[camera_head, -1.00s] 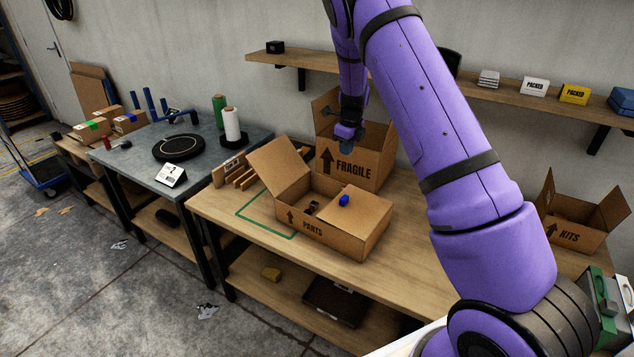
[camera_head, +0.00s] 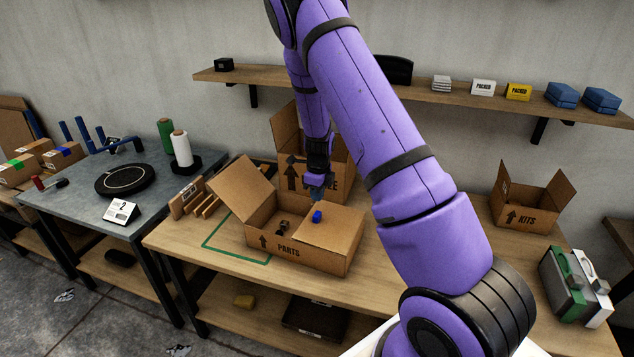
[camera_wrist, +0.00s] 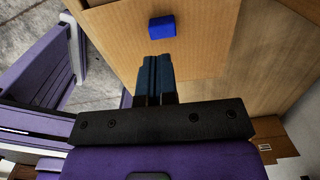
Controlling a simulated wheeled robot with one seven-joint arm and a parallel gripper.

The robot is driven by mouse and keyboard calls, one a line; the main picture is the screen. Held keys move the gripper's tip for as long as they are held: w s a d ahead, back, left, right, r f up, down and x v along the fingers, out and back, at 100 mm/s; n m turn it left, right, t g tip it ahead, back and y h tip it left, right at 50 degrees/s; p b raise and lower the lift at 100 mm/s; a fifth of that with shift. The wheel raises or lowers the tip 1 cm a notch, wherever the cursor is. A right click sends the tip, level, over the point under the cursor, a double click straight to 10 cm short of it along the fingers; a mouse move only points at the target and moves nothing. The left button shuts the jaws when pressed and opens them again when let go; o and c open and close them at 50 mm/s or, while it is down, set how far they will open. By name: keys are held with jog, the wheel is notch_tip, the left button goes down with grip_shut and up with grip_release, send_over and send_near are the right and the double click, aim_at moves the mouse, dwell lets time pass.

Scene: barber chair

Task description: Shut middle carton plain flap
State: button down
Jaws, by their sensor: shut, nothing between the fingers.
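The open carton marked PARTS (camera_head: 290,250) stands on the wooden workbench. Its left flap (camera_head: 241,187) is plain and stands up, leaning outward. Its right flap (camera_head: 338,232) lies flat over the right half, with a small blue block (camera_head: 317,217) on it. Small dark items (camera_head: 283,227) show inside the uncovered left half. My gripper (camera_head: 316,194) is shut and empty, pointing down just behind and above the blue block. In the wrist view my fingertips (camera_wrist: 156,62) are over the cardboard flap (camera_wrist: 120,35), close to the blue block (camera_wrist: 162,26). Contact cannot be told.
A carton marked FRAGILE (camera_head: 284,180) stands behind, partly hidden by my arm. An open KITS carton (camera_head: 523,217) stands at right, near green and white cases (camera_head: 575,285). Wooden dividers (camera_head: 190,197) stand left. A wall shelf (camera_head: 430,94) runs above.

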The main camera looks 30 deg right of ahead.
aim_at(315, 214)
jog(key=shift+w+f, duration=0.1)
jog(key=shift+f, duration=2.8)
jog(key=shift+a+f, duration=0.1)
jog(key=shift+f, duration=0.5)
jog(key=shift+a+f, duration=0.15)
jog(key=shift+f, duration=0.1)
jog(key=shift+a+r, duration=0.1)
jog(key=shift+r, duration=0.1)
